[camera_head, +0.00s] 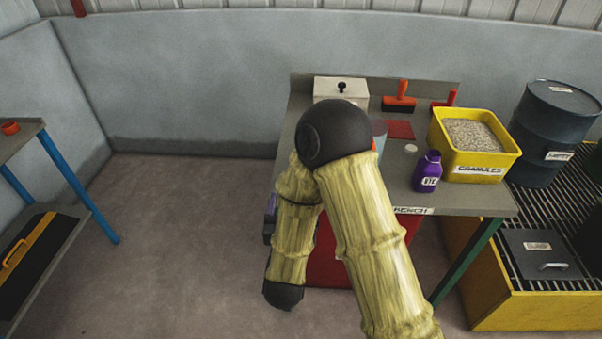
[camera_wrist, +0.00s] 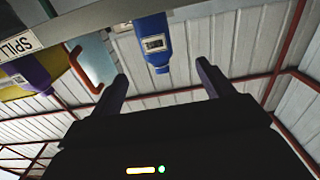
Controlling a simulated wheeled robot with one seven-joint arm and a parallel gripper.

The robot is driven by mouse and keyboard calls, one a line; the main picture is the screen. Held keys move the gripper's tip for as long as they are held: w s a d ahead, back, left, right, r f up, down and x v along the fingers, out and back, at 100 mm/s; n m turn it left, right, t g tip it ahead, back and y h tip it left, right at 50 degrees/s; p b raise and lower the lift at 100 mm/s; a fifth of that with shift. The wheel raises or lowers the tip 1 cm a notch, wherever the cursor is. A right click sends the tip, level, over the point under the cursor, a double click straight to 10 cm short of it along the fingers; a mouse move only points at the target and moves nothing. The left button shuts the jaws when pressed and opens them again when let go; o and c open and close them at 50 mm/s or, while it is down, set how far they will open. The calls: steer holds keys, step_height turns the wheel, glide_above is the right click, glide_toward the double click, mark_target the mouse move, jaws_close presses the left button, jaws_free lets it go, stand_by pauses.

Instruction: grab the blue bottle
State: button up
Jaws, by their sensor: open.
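The blue bottle (camera_wrist: 152,43) shows in the wrist view with a pale label and a narrow neck, upside down in that picture. My gripper (camera_wrist: 162,72) is open, with one dark finger on each side of the picture. The bottle appears between and beyond the fingertips, with clear gaps at both sides of its neck. Nothing is held. In the head view my arm covers the bottle, and most of my gripper is hidden too.
On the bench (camera_head: 463,200) stand a purple bottle (camera_head: 427,172), a yellow granules bin (camera_head: 477,162) and a pale box (camera_head: 341,89). In the wrist view a light-blue vessel with an orange handle (camera_wrist: 88,72) is close to the blue bottle. A dark drum (camera_head: 556,125) is at right.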

steer(key=w, duration=0.7)
steer(key=w+p, duration=0.1)
steer(key=w, duration=0.2)
steer(key=shift+w+d, duration=0.15)
steer(key=shift+d, duration=0.1)
steer(key=shift+w, duration=0.1)
steer(key=w, duration=0.5)
steer(key=shift+d+f, duration=0.3)
steer(key=shift+d, duration=0.1)
steer(key=c, duration=1.3)
